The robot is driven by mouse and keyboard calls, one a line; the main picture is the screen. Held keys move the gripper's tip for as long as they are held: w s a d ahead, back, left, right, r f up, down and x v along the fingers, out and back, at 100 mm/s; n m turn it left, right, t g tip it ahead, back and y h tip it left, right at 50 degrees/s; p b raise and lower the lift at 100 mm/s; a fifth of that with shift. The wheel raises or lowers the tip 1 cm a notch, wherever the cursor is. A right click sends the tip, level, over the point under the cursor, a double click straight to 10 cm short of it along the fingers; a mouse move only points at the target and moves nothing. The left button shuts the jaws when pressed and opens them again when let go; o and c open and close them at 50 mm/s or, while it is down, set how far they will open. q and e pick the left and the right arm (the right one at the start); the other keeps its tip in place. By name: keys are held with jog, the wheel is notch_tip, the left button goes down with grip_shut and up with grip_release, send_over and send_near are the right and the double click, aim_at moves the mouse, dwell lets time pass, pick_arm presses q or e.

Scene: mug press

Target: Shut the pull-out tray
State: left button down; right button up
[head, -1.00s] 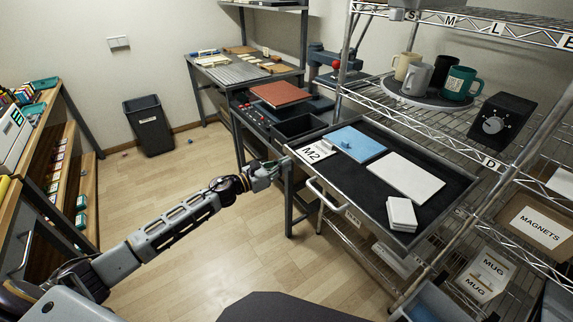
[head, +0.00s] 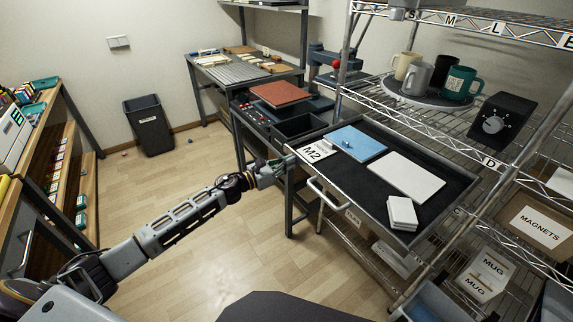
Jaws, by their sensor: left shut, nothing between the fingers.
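The pull-out tray (head: 362,188) is dark-lined with a metal rim and sticks out from the wire shelf rack toward me. Its light bar handle (head: 325,196) runs along the front side. On it lie an M2 card (head: 314,151), a blue sheet (head: 360,142), a white sheet (head: 408,177) and a stack of white pieces (head: 402,212). My left gripper (head: 285,163) is shut and empty at the tray's near left corner, by the M2 card. I cannot tell whether its fingertips touch the tray. My right gripper is not in view.
A workbench with a press (head: 325,62) stands behind the tray's left end.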

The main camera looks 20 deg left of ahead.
aim_at(323, 148)
pick_arm(q)
jog(key=b+x, duration=0.1)
jog(key=x, duration=0.6)
jog(key=shift+w+d, duration=0.15)
jog(key=shift+w, duration=0.1)
jog(key=b+x, duration=0.2)
jog(key=x, duration=0.6)
jog(key=shift+w+d+b, duration=0.1)
jog(key=shift+d+b, duration=0.05)
jog(key=shift+b, duration=0.15)
jog(key=b+x, duration=0.2)
jog(key=x, duration=0.4)
jog(key=shift+b+x, duration=0.45)
jog(key=shift+x, duration=0.7)
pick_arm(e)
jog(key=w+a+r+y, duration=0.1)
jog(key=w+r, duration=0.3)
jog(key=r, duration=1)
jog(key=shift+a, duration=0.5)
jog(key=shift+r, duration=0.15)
